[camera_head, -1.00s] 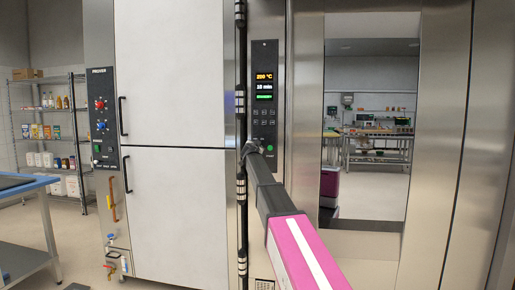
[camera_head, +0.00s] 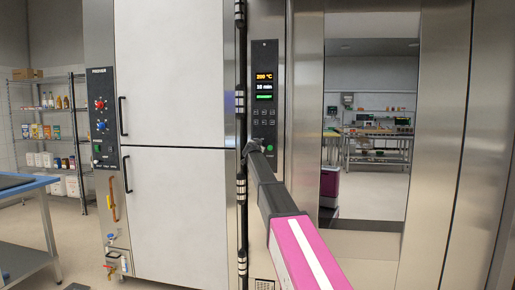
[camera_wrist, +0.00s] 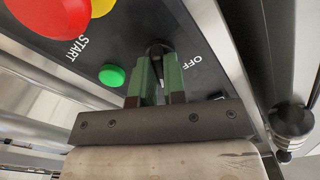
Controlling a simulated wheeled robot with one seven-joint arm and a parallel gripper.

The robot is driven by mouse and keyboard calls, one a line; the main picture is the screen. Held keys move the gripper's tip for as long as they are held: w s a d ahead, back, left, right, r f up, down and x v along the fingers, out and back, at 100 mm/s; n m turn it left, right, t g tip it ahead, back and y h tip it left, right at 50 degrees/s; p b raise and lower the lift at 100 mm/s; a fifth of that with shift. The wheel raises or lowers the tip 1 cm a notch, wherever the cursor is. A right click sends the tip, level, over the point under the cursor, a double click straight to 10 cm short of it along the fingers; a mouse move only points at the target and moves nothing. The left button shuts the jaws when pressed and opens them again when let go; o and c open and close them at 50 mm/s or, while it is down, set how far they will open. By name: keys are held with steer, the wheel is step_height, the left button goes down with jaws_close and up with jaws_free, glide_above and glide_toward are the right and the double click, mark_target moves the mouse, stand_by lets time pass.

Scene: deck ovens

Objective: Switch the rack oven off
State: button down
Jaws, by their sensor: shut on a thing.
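The rack oven's black control panel (camera_head: 264,85) is on the steel post left of the glass door, with lit displays at its top. My gripper (camera_head: 252,147) is at the lower left of this panel. In the wrist view, my gripper (camera_wrist: 159,62) has its green fingers shut around a small black switch knob (camera_wrist: 157,46) beside the OFF label (camera_wrist: 191,62). The fingers hide most of the knob, so I cannot tell which way it points. A green START button (camera_wrist: 111,76) is just left of the fingers.
A red button (camera_wrist: 58,14) and a yellow one (camera_wrist: 103,6) are at the wrist view's upper left. The proofer (camera_head: 170,75) with its own panel (camera_head: 102,118) stands left. The oven door window (camera_head: 368,110) is right of the arm. A blue-edged table (camera_head: 45,183) is far left.

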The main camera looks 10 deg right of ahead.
steer(key=shift+n, duration=0.3)
steer(key=n, duration=0.5)
steer(key=shift+n, duration=0.4)
steer(key=n, duration=0.5)
steer(key=shift+n, duration=0.3)
steer(key=c, duration=1.2)
jaws_free()
steer(key=shift+s, duration=0.15)
steer(key=v, duration=1)
steer(key=shift+s+a, duration=0.1)
steer(key=shift+s, duration=0.2)
